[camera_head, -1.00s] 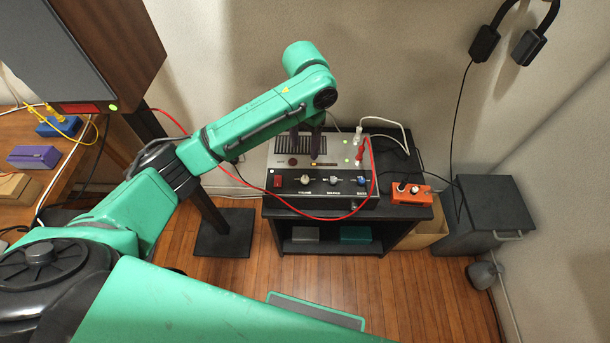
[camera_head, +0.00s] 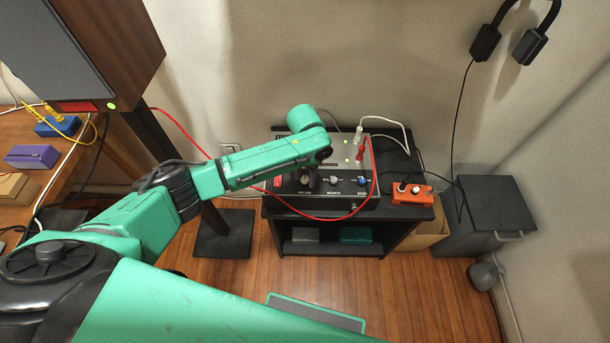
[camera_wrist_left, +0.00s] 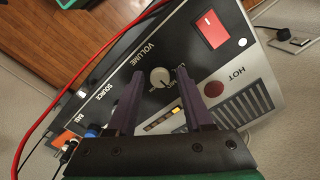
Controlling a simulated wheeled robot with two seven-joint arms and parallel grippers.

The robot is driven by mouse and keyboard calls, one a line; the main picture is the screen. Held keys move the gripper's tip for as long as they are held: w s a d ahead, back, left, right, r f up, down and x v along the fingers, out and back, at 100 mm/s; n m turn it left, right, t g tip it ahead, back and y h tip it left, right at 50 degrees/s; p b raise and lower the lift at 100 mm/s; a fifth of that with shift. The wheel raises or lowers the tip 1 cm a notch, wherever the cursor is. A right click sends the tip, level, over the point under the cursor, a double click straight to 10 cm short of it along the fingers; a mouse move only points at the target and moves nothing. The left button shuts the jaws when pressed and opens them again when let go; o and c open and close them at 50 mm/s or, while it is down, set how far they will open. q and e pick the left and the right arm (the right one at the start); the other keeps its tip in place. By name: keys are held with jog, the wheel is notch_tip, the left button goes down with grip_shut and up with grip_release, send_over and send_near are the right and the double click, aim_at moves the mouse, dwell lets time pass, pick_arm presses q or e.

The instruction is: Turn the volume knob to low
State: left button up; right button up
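The volume knob (camera_wrist_left: 160,77) is a small pale round knob under the VOLUME label on the black front panel of the amplifier (camera_head: 345,196). In the left wrist view it shows between the two dark fingers of my left gripper (camera_wrist_left: 160,71), with a gap on both sides. The gripper is open, and I cannot tell whether its tips reach the knob's depth. In the head view my left gripper (camera_head: 311,181) is over the left part of the panel and largely covers the knob.
A white source knob (camera_head: 335,181) and a blue bass knob (camera_head: 362,181) sit to the right. A red switch (camera_wrist_left: 211,30) is near the volume knob. A red cable (camera_head: 335,218) loops across the amplifier's front. An orange box (camera_head: 411,194) stands right of the amplifier.

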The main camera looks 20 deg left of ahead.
pick_arm(q)
grip_shut()
jog(key=shift+r, duration=0.1)
jog(key=shift+r+n+p, duration=0.15)
jog(key=shift+n+p, duration=0.45)
jog(key=shift+p, duration=0.45)
jog(key=n+p, duration=0.7)
jog(key=shift+n, duration=0.3)
jog(key=shift+n+p, duration=0.6)
jog(key=shift+n, duration=0.9)
jog(key=shift+w+f, duration=0.1)
jog(key=shift+f, duration=0.1)
